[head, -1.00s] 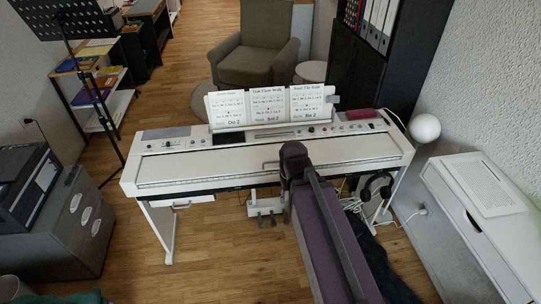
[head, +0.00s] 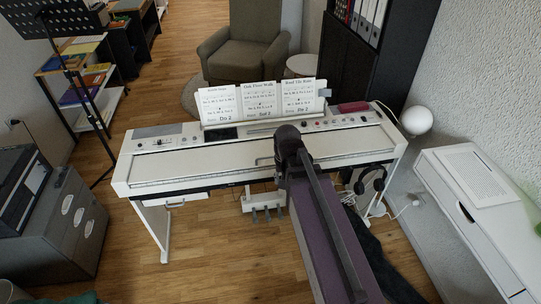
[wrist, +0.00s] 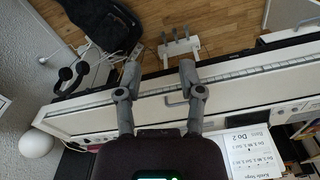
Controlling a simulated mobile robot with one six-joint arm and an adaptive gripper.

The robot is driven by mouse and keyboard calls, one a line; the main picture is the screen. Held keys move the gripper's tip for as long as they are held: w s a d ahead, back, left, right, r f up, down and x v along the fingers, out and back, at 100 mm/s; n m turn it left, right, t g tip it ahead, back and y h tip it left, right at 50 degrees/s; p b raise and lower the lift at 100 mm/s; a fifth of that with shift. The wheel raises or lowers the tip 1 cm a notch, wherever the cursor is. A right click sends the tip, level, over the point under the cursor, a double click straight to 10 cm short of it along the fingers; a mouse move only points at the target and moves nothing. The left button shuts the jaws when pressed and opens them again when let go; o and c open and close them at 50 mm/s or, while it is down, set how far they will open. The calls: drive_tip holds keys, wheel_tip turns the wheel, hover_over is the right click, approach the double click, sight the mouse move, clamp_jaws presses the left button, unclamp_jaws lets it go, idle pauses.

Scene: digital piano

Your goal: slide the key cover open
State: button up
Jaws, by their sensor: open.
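The digital piano (head: 125,172) is white and stands across the middle of the head view. Its key cover (head: 205,164) is a long white panel over the keyboard, and no keys show; the cover also crosses the wrist view (wrist: 245,92). A thin bar handle (head: 262,161) stands on the cover near its middle; it also shows in the wrist view (wrist: 174,98), between the fingers. My gripper (wrist: 158,73) is open, its two grey fingers spread over the cover's front edge. The gap between fingers and handle is hard to judge. In the head view my arm hides part of the cover.
Sheet music (head: 262,101) stands on the piano's back. A red case (head: 352,107) lies on its right end. Pedals (head: 262,205) sit below. Headphones (head: 370,182) hang at the right, near a white cabinet (head: 465,215). A grey drawer unit (head: 70,230) is at left.

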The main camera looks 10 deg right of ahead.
drive_tip(key=w+r+m+t, duration=0.1)
drive_tip(key=w+m, duration=1.4)
drive_tip(key=w, duration=0.6)
drive_tip(key=shift+w+r+t+p, duration=0.15)
drive_tip(key=shift+w+t+p, duration=0.25)
drive_tip(key=shift+p, duration=0.05)
drive_tip(key=b, duration=1.4)
approach(270, 155)
drive_tip(key=s+f, duration=0.1)
drive_tip(key=f, duration=0.1)
drive_tip(key=s+a+f, duration=0.1)
drive_tip(key=s+f, duration=0.1)
drive_tip(key=shift+s+f, duration=0.2)
drive_tip(key=shift+s, duration=0.05)
clamp_jaws()
